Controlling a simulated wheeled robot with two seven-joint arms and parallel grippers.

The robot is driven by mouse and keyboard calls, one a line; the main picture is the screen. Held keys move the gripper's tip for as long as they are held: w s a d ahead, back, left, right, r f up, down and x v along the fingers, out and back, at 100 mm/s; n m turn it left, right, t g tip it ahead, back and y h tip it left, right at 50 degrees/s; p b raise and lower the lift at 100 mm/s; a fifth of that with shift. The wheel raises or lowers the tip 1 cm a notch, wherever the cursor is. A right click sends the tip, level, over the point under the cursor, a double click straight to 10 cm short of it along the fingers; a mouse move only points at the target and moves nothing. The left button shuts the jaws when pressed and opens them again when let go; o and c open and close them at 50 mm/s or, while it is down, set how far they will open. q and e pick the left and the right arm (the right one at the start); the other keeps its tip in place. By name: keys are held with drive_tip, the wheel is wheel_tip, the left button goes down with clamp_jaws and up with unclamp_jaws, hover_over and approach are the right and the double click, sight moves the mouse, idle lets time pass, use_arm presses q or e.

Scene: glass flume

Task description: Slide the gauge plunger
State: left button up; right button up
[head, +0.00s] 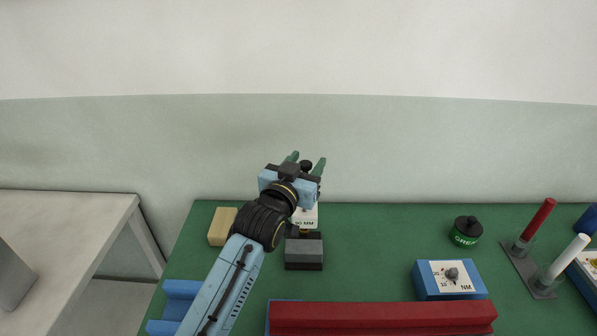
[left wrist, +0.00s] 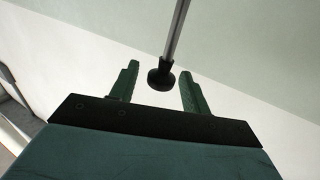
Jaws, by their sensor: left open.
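The gauge plunger shows in the left wrist view as a thin metal rod (left wrist: 176,32) with a round black knob (left wrist: 160,79) at its end. The knob appears between the two green fingers of my left gripper (left wrist: 160,68), with gaps on both sides. In the head view the black knob (head: 306,165) also shows between the fingers of my left gripper (head: 309,157), which is open. Below it is a white labelled block (head: 306,218), probably the gauge body, partly hidden by my wrist. My right gripper is not in view.
On the green bench top (head: 370,230) stand a grey block (head: 304,252), a tan block (head: 222,226), a green jar (head: 466,232), a blue dial box (head: 447,279), a stand with red and white handles (head: 530,265) and a long red bar (head: 380,318). A pale table (head: 70,215) is at left.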

use_arm(q)
drive_tip(key=v, duration=1.3)
drive_tip(key=shift+s+a, duration=0.1)
